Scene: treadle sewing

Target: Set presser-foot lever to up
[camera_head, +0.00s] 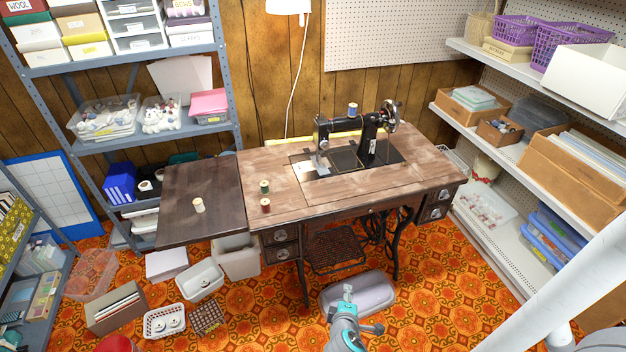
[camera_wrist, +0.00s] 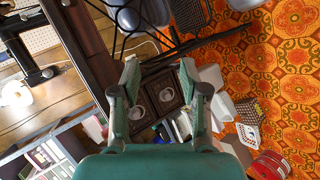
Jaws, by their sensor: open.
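The black sewing machine (camera_head: 368,134) stands on the wooden treadle table (camera_head: 400,190). Its needle end is on the left, over a bright metal plate (camera_head: 309,168). The presser-foot lever is too small to make out there, so its position cannot be told. Part of the machine (camera_wrist: 38,76) also shows at the left edge of the wrist view, beside a bright lit patch. My gripper (camera_wrist: 160,64) is open and empty in the wrist view, pointing toward the table's drawers. In the head view it (camera_head: 348,290) is low in front of the table, well away from the machine.
Thread spools stand on the table (camera_head: 265,187) and its dark left leaf (camera_head: 199,205). A grey stool (camera_head: 358,293) is on the floor in front of the treadle (camera_head: 335,252). Bins and boxes crowd the floor at left. Shelves flank both sides.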

